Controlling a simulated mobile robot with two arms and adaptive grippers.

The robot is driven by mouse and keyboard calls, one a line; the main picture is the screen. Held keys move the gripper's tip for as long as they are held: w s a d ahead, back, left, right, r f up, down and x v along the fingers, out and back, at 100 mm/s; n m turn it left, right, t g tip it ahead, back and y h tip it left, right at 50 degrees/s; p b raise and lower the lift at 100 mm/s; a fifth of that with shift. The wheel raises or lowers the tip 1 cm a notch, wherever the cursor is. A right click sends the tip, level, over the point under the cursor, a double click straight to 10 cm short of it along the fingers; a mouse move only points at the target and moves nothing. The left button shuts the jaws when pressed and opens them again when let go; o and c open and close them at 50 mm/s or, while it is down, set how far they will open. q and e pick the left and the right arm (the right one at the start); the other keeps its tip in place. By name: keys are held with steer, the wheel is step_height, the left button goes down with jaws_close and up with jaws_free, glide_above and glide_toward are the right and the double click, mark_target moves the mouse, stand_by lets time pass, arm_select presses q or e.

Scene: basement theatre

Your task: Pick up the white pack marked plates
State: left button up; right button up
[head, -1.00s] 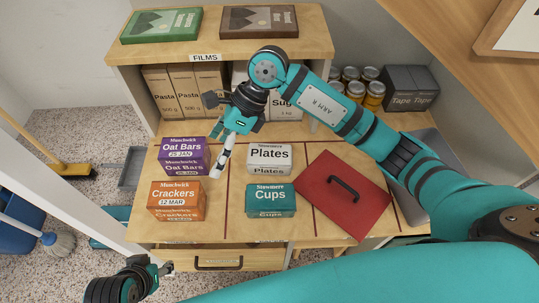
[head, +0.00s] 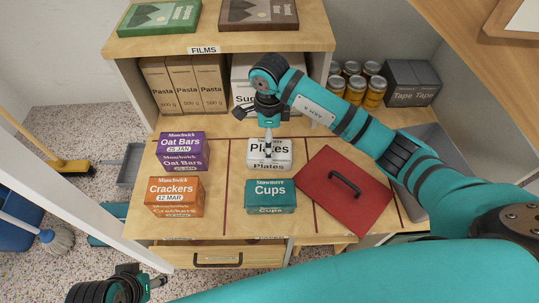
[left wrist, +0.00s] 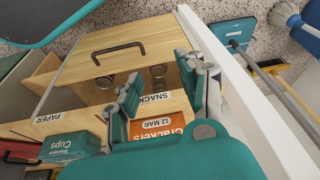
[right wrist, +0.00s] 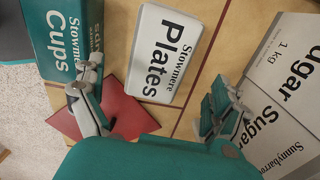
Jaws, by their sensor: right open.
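The white pack marked Plates (head: 286,160) lies on the wooden worktop, behind the teal Cups box. In the right wrist view the Plates pack (right wrist: 150,80) shows whole, ahead of and between the fingers. My right gripper (head: 268,152) hangs over the pack and partly covers it in the head view. In the right wrist view my right gripper (right wrist: 155,108) is open and empty, with the pack apart from both fingers. My left gripper (head: 160,278) is low at the front left, away from the pack. In the left wrist view my left gripper (left wrist: 165,92) has its fingers apart, with nothing between them.
The Cups box (head: 271,198) stands in front of the pack. Oat Bars (head: 182,151) and Crackers (head: 174,197) boxes stand left. A red lid with a black handle (head: 345,190) lies right. Sugar packs (head: 242,92) and Pasta packs (head: 185,85) stand behind, under the shelf.

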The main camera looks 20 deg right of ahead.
step_height(320, 180, down, 4)
steer(key=shift+s+f+b, duration=0.1)
steer(key=shift+b, duration=0.45)
steer(key=shift+f, duration=0.65)
arm_select(q)
steer(key=w+t, duration=0.1)
steer(key=w+d, duration=0.1)
steer(key=w, duration=0.1)
steer(key=shift+w+t, duration=0.15)
steer(key=shift+t, duration=0.25)
arm_select(e)
steer(key=c, duration=1.3)
